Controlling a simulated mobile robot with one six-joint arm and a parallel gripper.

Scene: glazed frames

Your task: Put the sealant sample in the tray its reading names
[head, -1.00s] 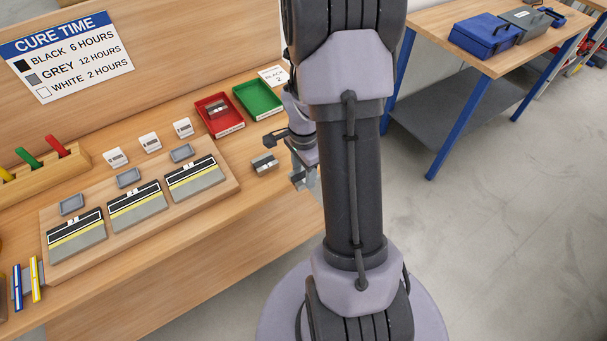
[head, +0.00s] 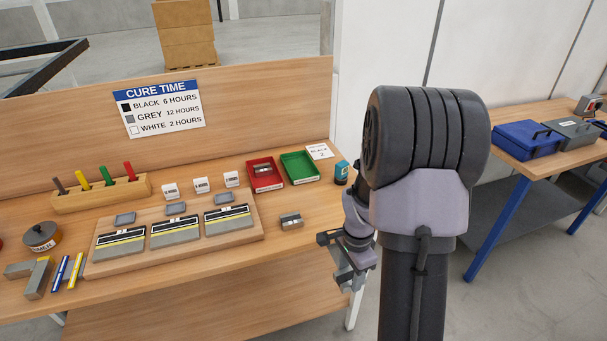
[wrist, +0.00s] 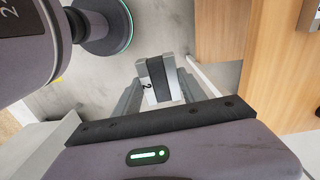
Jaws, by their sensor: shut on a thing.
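My gripper (wrist: 158,100) is shut on a sealant sample (wrist: 157,72), two pale grey blocks with a dark band between them and a small label that seems to read 2. In the head view my gripper (head: 350,280) hangs off the bench's front right edge; the held sample is hard to make out there. A red tray (head: 278,184) at the back right of the bench holds a similar sample (head: 263,170). The green tray (head: 300,180) beside it looks empty. Another grey sample with a dark band (head: 291,221) lies on the bench in front of the trays.
A cure time sign (head: 160,110) gives black 6, grey 12, white 2 hours. A card (head: 319,151) beside the green tray reads black and 2. Three white timers (head: 201,185) stand behind a board (head: 180,250) with three panels. A teal-topped object (head: 341,172) stands at the right.

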